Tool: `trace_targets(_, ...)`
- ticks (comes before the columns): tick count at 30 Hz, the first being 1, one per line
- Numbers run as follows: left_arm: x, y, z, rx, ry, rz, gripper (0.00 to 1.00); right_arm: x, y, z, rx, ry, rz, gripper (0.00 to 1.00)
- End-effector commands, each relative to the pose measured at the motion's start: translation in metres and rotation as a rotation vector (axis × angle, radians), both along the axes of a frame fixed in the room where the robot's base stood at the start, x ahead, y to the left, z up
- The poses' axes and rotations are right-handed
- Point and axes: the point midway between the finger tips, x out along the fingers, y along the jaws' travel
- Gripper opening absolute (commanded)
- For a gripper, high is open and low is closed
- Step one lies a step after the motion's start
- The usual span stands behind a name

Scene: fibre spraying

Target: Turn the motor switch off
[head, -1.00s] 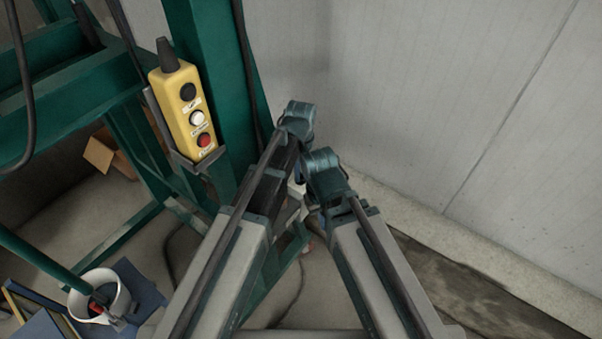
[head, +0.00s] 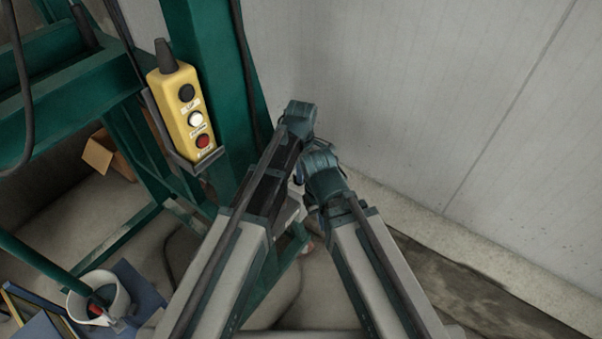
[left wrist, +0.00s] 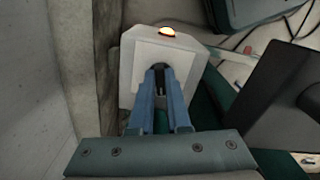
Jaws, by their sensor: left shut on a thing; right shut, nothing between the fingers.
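In the left wrist view, a pale switch box (left wrist: 180,55) with a lit orange-white lamp (left wrist: 167,31) on top stands in front of me. My left gripper (left wrist: 159,72) has its blue fingers close together at the box's front, shut on the dark motor switch (left wrist: 160,87) between them. The switch's exact position is hard to read. In the head view, part of the box (head: 291,208) shows between my arms, and my left gripper is hidden behind its arm. My right gripper (head: 325,180) is shut and empty beside the left arm, its fingertips mostly hidden.
A yellow control pendant (head: 184,112) with black, white and red buttons hangs on a green post (head: 205,60). A white bucket (head: 98,298) stands at lower left near a cardboard box (head: 97,155). A pale wall (head: 430,90) bounds the right.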

Motion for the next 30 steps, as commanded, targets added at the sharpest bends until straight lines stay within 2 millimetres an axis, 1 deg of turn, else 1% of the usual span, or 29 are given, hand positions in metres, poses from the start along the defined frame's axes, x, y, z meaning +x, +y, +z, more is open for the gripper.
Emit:
trace_targets(6,0.0009,-0.0003,-0.0001,0.000,0.000,0.157,0.00,0.0000,0.0000,-0.0001,0.000,0.000,0.000,0.00)
trace_targets(13,0.0017,-0.0004,-0.0001,0.000,0.000,0.269,0.00,0.0000,0.0000,-0.0001,0.000,0.000,0.000,0.00)
trace_targets(21,0.0020,-0.0003,-0.0001,0.000,0.000,0.328,0.00,0.0000,0.0000,-0.0001,0.000,0.000,0.000,0.00)
trace_targets(30,0.0020,-0.0003,-0.0001,0.000,0.000,0.336,0.00,0.0000,0.0000,-0.0001,0.000,0.000,0.000,0.00)
